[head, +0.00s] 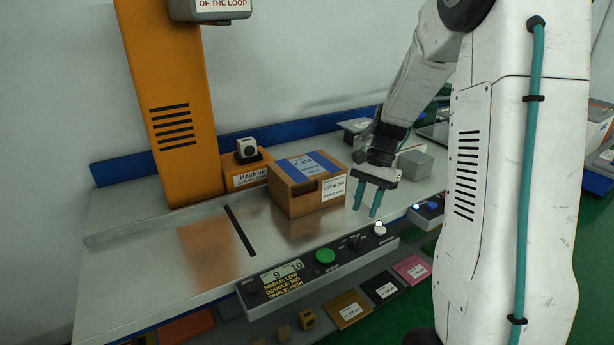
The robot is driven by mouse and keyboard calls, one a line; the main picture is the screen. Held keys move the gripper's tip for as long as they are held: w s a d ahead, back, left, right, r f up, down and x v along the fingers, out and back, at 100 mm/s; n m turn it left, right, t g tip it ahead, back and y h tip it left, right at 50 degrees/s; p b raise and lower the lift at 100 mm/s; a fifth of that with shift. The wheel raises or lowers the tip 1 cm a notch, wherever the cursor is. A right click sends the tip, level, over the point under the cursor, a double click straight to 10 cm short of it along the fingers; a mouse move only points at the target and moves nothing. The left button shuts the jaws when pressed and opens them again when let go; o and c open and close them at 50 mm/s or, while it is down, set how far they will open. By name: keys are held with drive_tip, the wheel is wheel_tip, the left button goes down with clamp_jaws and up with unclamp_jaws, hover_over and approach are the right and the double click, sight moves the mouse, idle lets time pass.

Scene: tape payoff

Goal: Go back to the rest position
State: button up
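My gripper (368,198) hangs over the bench just right of the labelled box, with its two teal fingers pointing down. A gap shows between the fingers and nothing is seen in it. My white arm comes down from the upper right and its column covers the right side of the view. The box (292,204) is orange-brown with a blue strip on top and a white label. It stands on the metal bench top (180,250), apart from the fingers as far as I can see.
The control panel (315,262) with a green button (325,256) and a small display runs along the bench's front edge. An orange machine column (175,110) stands at the back left. A grey block (415,164) sits behind my gripper. Coloured cards (382,287) lie below the panel.

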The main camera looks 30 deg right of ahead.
drive_tip(key=s+a+r+n+t+h, duration=0.1)
drive_tip(key=s+a+r+n+h, duration=0.1)
drive_tip(key=s+a+r+n, duration=0.4)
drive_tip(key=s+a+r+n+t+h, duration=0.2)
drive_tip(key=s+a+r+n, duration=0.5)
drive_tip(key=s+a, duration=0.4)
drive_tip(key=s+r, duration=0.1)
drive_tip(key=s, duration=0.3)
drive_tip(key=shift+s+a, duration=0.3)
drive_tip(key=shift+a, duration=0.1)
idle(1.1)
